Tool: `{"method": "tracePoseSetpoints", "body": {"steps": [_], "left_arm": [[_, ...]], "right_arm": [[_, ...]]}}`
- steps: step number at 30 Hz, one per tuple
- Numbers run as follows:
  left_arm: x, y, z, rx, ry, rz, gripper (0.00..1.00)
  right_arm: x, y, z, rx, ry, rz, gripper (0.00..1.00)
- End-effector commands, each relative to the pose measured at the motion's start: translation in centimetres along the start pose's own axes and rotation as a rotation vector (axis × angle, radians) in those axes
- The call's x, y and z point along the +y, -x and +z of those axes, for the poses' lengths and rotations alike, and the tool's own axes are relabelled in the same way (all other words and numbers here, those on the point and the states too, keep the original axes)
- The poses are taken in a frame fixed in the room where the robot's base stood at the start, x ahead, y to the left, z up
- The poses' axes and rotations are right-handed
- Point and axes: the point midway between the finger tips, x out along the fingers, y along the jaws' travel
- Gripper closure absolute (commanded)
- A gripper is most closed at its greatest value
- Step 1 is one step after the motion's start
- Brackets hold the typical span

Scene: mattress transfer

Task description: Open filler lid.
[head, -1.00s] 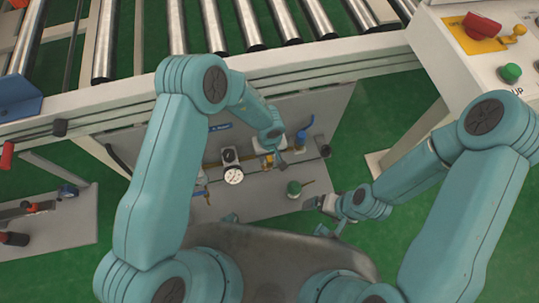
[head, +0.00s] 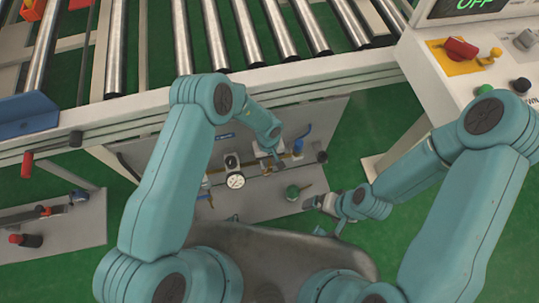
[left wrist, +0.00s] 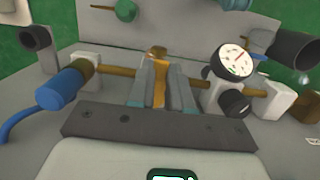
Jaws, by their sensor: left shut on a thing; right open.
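My left gripper (head: 279,163) reaches down over the grey panel (head: 250,196). In the left wrist view my left gripper (left wrist: 159,75) is shut on an upright brass-coloured piece (left wrist: 159,92) standing on the brass pipe line. The head view shows this grip only small, partly covered by my arm. A green cap (head: 293,192) sits on the panel nearer to me; a green knob (left wrist: 125,10) shows at the top of the left wrist view. I cannot tell which part is the filler lid. My right gripper (head: 313,202) is open and empty, right of the green cap.
A round gauge (head: 235,181) stands left of my left gripper, and a blue fitting (head: 298,146) stands right of it. A roller conveyor (head: 250,60) runs behind the panel. A control box (head: 480,70) with a red knob is at the right.

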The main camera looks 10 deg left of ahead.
Motion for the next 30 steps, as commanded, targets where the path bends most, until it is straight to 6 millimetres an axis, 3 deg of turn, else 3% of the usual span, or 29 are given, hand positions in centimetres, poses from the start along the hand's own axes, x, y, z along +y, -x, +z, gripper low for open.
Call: {"method": "tracePoseSetpoints", "body": {"steps": [1, 6, 18, 19, 21, 30], "left_arm": [[-0.3, 0.7, -0.7, -0.020, 0.011, 0.000, 1.00], [-0.2, 0.6, -1.1, -0.092, 0.006, 0.003, 1.00], [-0.1, 1.0, -1.1, -0.114, 0.001, 0.010, 1.00], [-0.1, 1.0, -1.1, -0.113, 0.002, 0.011, 0.75], [-0.1, 1.0, -1.1, -0.113, 0.002, 0.011, 0.55], [0.0, 1.0, -0.8, -0.119, 0.000, 0.009, 0.55]], "right_arm": [[-0.3, 0.9, 0.0, 0.000, 0.000, 0.000, 0.00], [0.1, -0.4, 0.0, -0.001, 0.000, 0.000, 0.00], [0.2, -0.4, 0.0, -0.001, 0.000, 0.000, 0.00], [0.2, -0.4, 0.0, 0.000, 0.000, 0.000, 0.00], [0.2, -0.4, 0.0, 0.000, 0.000, 0.000, 0.00], [0.1, -0.4, 0.0, 0.000, 0.000, 0.000, 0.00]]}}
